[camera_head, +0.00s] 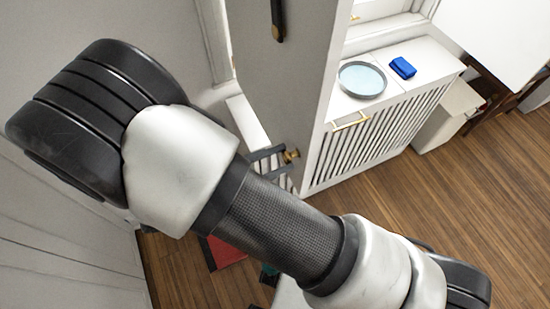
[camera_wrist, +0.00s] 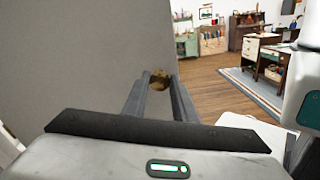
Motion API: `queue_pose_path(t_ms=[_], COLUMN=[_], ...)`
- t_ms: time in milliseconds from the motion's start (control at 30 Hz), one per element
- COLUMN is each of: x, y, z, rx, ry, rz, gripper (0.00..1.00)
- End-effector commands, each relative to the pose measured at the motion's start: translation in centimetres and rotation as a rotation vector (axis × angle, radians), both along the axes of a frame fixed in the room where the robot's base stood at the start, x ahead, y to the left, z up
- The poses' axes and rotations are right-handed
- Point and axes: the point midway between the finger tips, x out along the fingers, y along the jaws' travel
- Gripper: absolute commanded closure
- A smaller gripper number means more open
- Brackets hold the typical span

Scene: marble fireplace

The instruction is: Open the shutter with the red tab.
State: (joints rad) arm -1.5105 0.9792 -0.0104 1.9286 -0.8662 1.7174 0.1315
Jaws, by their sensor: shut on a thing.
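A tall pale shutter panel (camera_head: 283,85) stands swung out from the window in the head view. It also fills the left of the wrist view (camera_wrist: 70,65) as a grey face. A small brass knob (camera_head: 291,156) sits near its lower edge. My gripper (camera_head: 284,156) is shut on this knob, with one dark finger on each side. In the wrist view, the gripper (camera_wrist: 160,80) has the knob (camera_wrist: 159,84) between its fingertips. I cannot make out a red tab on the panel in either view.
A slatted white cabinet (camera_head: 375,140) under the window bears a round pale dish (camera_head: 362,79) and a blue object (camera_head: 403,67). A red item (camera_head: 226,252) lies low behind my arm. Open wooden floor (camera_head: 440,200) is at right; furniture (camera_wrist: 262,50) stands farther off.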

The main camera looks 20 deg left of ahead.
Motion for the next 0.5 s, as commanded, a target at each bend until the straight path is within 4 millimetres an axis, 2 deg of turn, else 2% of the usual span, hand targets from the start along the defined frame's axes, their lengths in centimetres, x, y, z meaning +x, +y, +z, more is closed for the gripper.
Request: queue_pose_path(t_ms=[200, 233, 300, 333, 500], x=[0.00, 0.01, 0.01, 0.01, 0.01], y=[0.01, 0.01, 0.01, 0.01, 0.00], z=[0.00, 0.00, 0.00, 0.00, 0.00], rx=[0.001, 0.000, 0.000, 0.000, 0.000], ry=[0.001, 0.000, 0.000, 0.000, 0.000], rz=[0.000, 0.000, 0.000, 0.000, 0.000], gripper=[1.00, 0.72, 0.60, 0.56, 0.56])
